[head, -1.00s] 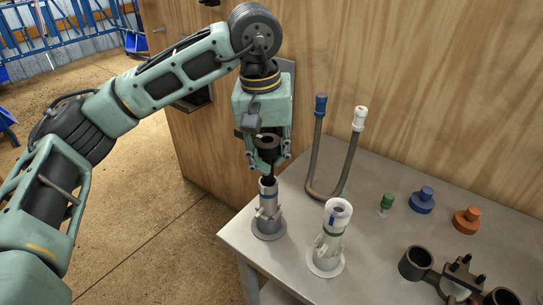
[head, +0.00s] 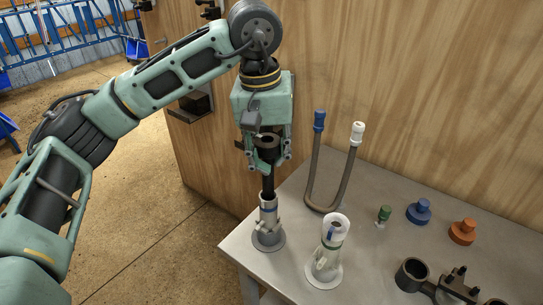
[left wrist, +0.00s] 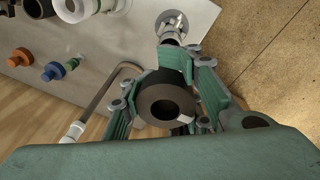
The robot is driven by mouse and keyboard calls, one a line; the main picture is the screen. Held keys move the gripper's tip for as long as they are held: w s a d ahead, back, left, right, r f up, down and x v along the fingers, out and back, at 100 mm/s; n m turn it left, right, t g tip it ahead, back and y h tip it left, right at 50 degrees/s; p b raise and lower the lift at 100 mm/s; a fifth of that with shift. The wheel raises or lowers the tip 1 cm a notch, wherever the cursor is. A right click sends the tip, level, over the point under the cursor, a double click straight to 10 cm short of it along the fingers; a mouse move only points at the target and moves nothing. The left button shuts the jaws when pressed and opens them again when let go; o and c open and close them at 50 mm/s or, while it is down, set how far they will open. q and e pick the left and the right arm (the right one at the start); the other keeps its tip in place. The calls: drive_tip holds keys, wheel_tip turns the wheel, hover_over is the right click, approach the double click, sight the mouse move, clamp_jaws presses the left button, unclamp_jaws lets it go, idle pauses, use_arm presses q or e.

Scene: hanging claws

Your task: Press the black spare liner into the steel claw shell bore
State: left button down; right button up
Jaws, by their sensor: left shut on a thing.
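The black liner (head: 268,187) is a dark tube with a wide ring top, held upright in my left gripper (head: 267,166), which is shut on it. In the left wrist view the liner's ring top (left wrist: 165,103) sits between the fingers (left wrist: 192,98). The steel claw shell (head: 268,217) stands on a round base near the table's left corner, directly below the gripper. The liner's lower end meets the shell's mouth in the head view. I cannot tell whether it is inside or just above it. The shell also shows in the left wrist view (left wrist: 172,32). My right gripper is not in view.
A white-topped claw (head: 325,262) stands close to the right of the shell. A bent hose (head: 326,208) with blue and white ends stands behind. Green, blue (head: 419,212) and orange (head: 462,231) caps and a dark clamp (head: 412,274) lie further right. A wooden wall backs the table (head: 385,240).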

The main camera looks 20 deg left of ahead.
sight(271, 192)
use_arm(q)
drive_tip(key=shift+r+p, duration=1.2)
drive_tip(key=shift+r, duration=0.8)
drive_tip(key=shift+f, duration=0.3)
drive_tip(key=shift+f+b, duration=4.55)
drive_tip(key=shift+f, duration=1.35)
drive_tip(key=shift+s+f+b, duration=0.1)
drive_tip(key=shift+f+b, duration=0.4)
drive_tip(key=shift+f, duration=0.1)
drive_tip(key=c, duration=1.2)
unclamp_jaws()
